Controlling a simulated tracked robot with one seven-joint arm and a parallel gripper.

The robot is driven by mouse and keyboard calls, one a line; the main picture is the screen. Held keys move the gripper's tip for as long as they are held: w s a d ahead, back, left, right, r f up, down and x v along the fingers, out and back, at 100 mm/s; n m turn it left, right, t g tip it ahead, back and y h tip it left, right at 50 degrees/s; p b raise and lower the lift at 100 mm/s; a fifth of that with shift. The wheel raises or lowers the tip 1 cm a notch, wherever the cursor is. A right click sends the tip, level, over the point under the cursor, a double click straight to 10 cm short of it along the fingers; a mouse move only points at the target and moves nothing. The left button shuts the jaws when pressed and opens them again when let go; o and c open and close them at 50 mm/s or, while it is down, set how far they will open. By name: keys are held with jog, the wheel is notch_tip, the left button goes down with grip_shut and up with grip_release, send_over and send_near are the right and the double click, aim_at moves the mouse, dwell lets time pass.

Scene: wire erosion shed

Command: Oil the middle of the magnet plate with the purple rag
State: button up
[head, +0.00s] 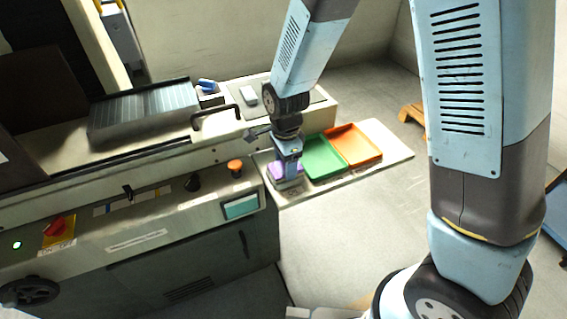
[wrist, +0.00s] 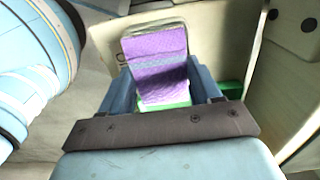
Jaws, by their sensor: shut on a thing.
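The purple rag (wrist: 160,70) fills the gap between the two blue fingers of my gripper (wrist: 163,90) in the wrist view, and the gripper is shut on it. In the head view my gripper (head: 287,163) points down over the left end of a pale side shelf, with purple rag (head: 275,171) showing at its fingertips. I cannot tell whether the rag still touches what is below. The magnet plate, which I take to be the grey striped block (head: 145,113), lies on the machine bed left of my gripper. Its top is in clear view.
A green tray (head: 323,158) and an orange tray (head: 354,145) sit on the pale shelf (head: 393,146) right of my gripper. A black handle (head: 214,113) stands between gripper and plate. A blue item (head: 207,85) lies behind the handle. An orange knob (head: 235,165) is on the front panel.

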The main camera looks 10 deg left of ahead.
jog(key=shift+r, duration=3.45)
